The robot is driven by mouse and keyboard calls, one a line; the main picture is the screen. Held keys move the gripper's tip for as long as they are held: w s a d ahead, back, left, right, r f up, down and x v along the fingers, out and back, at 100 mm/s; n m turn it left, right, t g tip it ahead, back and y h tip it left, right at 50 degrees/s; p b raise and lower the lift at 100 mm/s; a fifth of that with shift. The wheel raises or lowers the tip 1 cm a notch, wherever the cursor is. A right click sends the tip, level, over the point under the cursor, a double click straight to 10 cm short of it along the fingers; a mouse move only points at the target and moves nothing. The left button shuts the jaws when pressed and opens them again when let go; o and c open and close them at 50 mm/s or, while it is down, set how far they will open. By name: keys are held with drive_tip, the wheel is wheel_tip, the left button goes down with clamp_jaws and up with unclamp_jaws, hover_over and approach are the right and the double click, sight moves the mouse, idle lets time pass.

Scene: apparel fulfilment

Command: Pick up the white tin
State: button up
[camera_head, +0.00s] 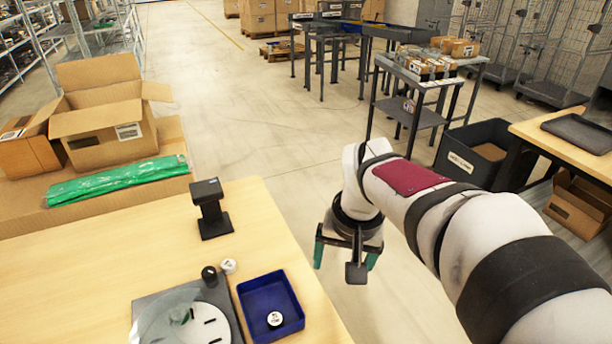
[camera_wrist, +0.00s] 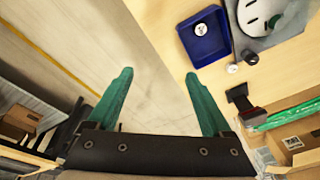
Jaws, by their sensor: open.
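A small white tin (camera_head: 229,266) stands on the wooden table (camera_head: 120,245), beside a small black tin (camera_head: 209,274). The white tin also shows in the wrist view (camera_wrist: 232,68), right of my gripper's right finger. A round item with a white, dark-marked top (camera_head: 275,318) sits inside a blue tray (camera_head: 253,293) near the table's right edge. My gripper (camera_head: 345,264) is open, with green fingers and nothing between them. It hangs over the floor, right of the table and apart from the tins. In the wrist view the floor shows between the fingertips (camera_wrist: 159,75).
A grey round device with a clear cover (camera_head: 185,318) stands left of the tray. A black stand (camera_head: 210,210) is farther back on the table. A green plastic package (camera_head: 118,180) and an open carton (camera_head: 105,120) lie beyond. Bare tabletop lies between the stand and the tins.

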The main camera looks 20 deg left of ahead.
drive_tip(key=w+a+f+n, duration=0.3)
drive_tip(key=w+a, duration=0.1)
drive_tip(key=a, duration=0.7)
drive_tip(key=n+t+y, duration=0.1)
drive_tip(key=n+y, duration=0.1)
drive_tip(key=n, duration=0.2)
approach(228, 265)
drive_tip(key=x, duration=0.3)
drive_tip(key=shift+w+a, duration=0.15)
drive_tip(key=shift+w, duration=0.15)
drive_tip(key=x, duration=0.5)
drive_tip(key=shift+s+f, duration=0.2)
drive_tip(key=shift+f, duration=0.3)
drive_tip(key=c, duration=0.6)
drive_tip(key=shift+w+r, duration=0.1)
drive_tip(key=shift+r, duration=0.05)
clamp_jaws()
